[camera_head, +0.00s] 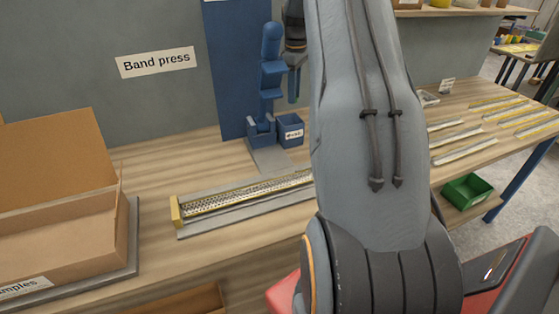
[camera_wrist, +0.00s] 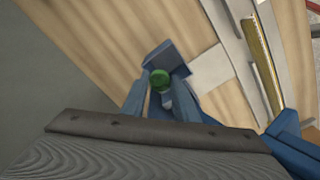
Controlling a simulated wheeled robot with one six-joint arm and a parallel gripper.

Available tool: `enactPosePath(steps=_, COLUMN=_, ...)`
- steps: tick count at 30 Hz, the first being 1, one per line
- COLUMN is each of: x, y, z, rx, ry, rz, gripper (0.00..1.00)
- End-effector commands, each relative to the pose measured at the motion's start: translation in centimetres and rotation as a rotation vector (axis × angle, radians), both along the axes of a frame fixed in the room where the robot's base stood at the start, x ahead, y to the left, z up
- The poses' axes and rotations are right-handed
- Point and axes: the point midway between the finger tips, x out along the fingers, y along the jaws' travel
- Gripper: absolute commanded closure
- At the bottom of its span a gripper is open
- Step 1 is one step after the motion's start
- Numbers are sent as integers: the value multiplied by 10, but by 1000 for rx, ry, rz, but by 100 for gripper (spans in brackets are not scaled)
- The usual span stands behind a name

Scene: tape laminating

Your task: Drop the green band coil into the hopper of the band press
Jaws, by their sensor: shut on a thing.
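The green band coil (camera_wrist: 160,78) is held between the two finger tips of my gripper (camera_wrist: 160,88), which is shut on it. The coil is hidden in the head view, where my gripper (camera_head: 293,98) points down beside the blue band press (camera_head: 271,75). A small blue open box with a label (camera_head: 291,131), which looks like the hopper, stands at the right of the press foot, below my gripper. In the wrist view the blue box (camera_wrist: 170,52) shows behind the coil, partly covered by it. The coil appears above the box; the exact height gap is hard to tell.
A grey tray with a long metal strip (camera_head: 245,198) lies in front of the press. An open cardboard box (camera_head: 60,190) stands at left. A green bin (camera_head: 467,190) and several strips (camera_head: 462,150) lie at right. My arm hides the middle of the bench.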

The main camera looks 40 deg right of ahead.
Motion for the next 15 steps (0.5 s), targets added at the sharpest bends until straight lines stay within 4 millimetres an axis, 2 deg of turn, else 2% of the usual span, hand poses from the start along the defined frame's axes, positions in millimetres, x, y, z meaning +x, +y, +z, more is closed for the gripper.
enactPosePath(steps=9, x=1, y=1, z=-37, rx=0, ry=1, rz=2, gripper=94)
enactPosePath(steps=15, x=2, y=2, z=-52, rx=0, ry=0, rz=3, gripper=94)
